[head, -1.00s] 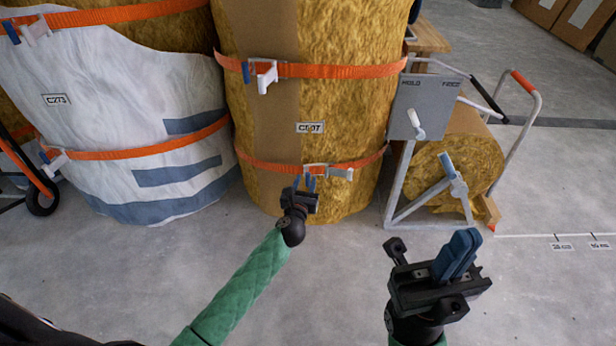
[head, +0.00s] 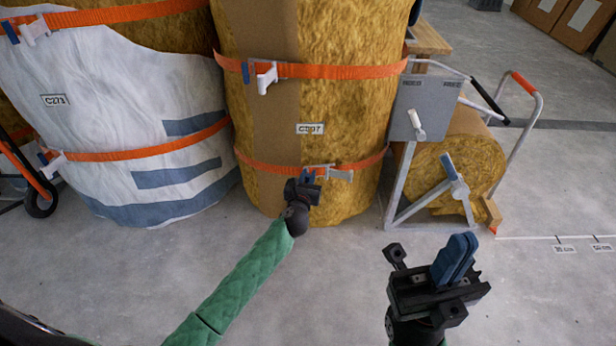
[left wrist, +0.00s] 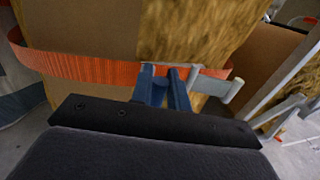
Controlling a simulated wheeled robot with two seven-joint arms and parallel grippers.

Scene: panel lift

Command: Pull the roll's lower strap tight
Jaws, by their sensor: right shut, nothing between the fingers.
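The roll (head: 345,120) stands upright, golden, with a brown band down its front. Its orange lower strap (head: 262,165) goes around it near the bottom, with a pale grey buckle (head: 340,174) at the front. The strap (left wrist: 85,68) and buckle (left wrist: 218,84) also show in the left wrist view. My left gripper (head: 308,174) is at the buckle's left part. Its blue fingers (left wrist: 163,78) show a small gap with something pale at the tips; whether they grip it is unclear. My right gripper (head: 456,258) is shut and empty, well in front of the roll.
An upper orange strap (head: 335,71) circles the roll higher up. A white-wrapped roll (head: 95,100) stands close on the left. On the right are a grey-panelled frame (head: 405,110) and a lying roll (head: 475,165). The floor (head: 330,280) in front is clear.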

